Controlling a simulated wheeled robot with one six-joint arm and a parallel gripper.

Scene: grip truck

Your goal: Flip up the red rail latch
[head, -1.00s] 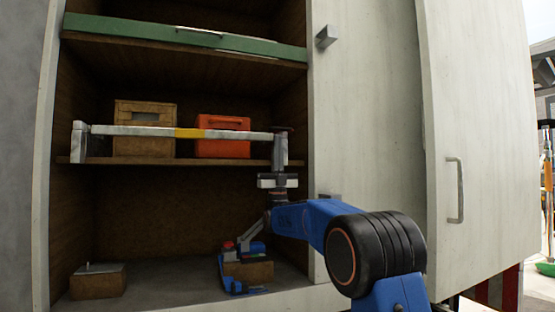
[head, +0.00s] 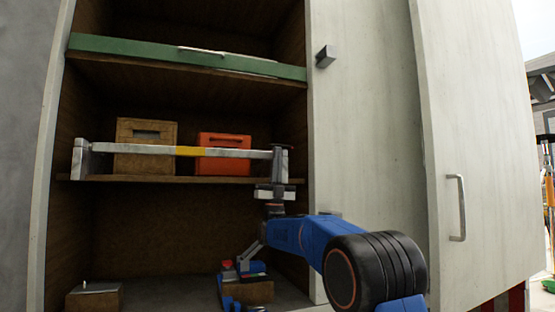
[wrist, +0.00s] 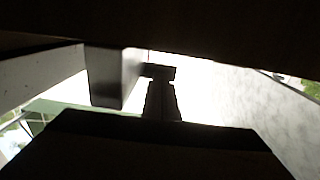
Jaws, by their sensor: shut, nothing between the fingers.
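A pale rail (head: 232,153) with a yellow band runs across the front of the middle shelf. Its right end meets a short upright post near the cabinet's right side. I cannot make out a red latch on it; my gripper and the post overlap there. My gripper (head: 279,158) points up at the rail's right end, and its fingers are shut and empty. In the wrist view the gripper (wrist: 160,74) is a dark shape against bright light, close beside a grey block (wrist: 115,78). A grey bar (wrist: 40,75) lies to the left. Contact cannot be told.
Behind the rail stand a brown box (head: 146,164) and an orange-red case (head: 223,166). A blue tool with a red part (head: 241,273) rests on the cabinet floor below my wrist. A pale door (head: 365,130) is at the right.

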